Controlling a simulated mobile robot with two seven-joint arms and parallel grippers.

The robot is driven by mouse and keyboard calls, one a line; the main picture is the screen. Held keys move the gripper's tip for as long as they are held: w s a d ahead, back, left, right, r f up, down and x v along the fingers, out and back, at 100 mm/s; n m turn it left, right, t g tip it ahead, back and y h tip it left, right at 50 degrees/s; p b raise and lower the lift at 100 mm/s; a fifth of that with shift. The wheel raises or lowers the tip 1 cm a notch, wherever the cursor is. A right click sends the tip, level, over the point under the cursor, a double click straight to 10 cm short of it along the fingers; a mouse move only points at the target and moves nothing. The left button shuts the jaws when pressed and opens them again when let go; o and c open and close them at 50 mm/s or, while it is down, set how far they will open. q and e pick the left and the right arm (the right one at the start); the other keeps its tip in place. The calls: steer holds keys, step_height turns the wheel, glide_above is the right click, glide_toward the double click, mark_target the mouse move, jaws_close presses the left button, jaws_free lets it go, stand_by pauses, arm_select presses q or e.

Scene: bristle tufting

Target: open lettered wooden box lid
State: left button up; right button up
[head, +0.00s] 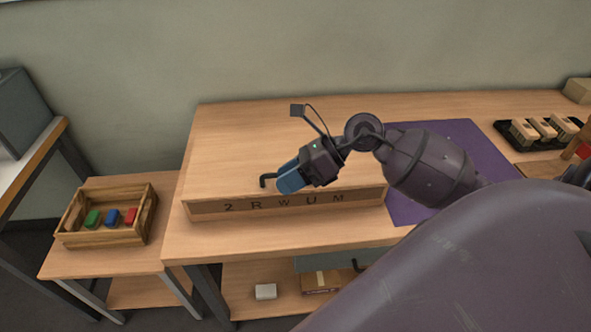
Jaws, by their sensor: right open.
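The lettered wooden box (210,208) lies along the front of the wooden table. Its long, darker front face carries the characters 2 R W U M. Its top blends with the tabletop, so I cannot tell where the lid's edges are or whether it is raised. My right gripper (272,183) comes in from the right and sits just behind and above the front face, near its middle. It is open, with a dark hooked finger and a blue part showing. I cannot tell whether it touches the box. My left gripper is out of view.
A wooden crate (104,237) with green, blue and red blocks stands on a lower table at left. A purple mat (462,140) lies right of the box. A black tray (510,143) with wooden brushes is at far right. The table's back left is clear.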

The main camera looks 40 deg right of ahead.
steer(key=w+d+r+n+h, duration=0.2)
steer(key=w+d+n+h, duration=0.15)
steer(key=d+h, duration=0.6)
steer(key=shift+n+y, duration=0.35)
steer(key=shift+y, duration=0.1)
steer(key=x, duration=0.3)
steer(key=b+x, duration=0.1)
steer(key=x, duration=0.5)
steer(key=shift+s+f, duration=0.25)
steer(key=shift+s, duration=0.05)
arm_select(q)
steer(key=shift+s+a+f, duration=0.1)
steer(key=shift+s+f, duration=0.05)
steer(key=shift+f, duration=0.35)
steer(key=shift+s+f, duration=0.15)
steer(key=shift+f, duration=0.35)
arm_select(e)
steer(key=shift+w+a+f, duration=0.1)
steer(key=shift+w+f, duration=0.1)
steer(key=shift+f, duration=0.35)
jaws_close()
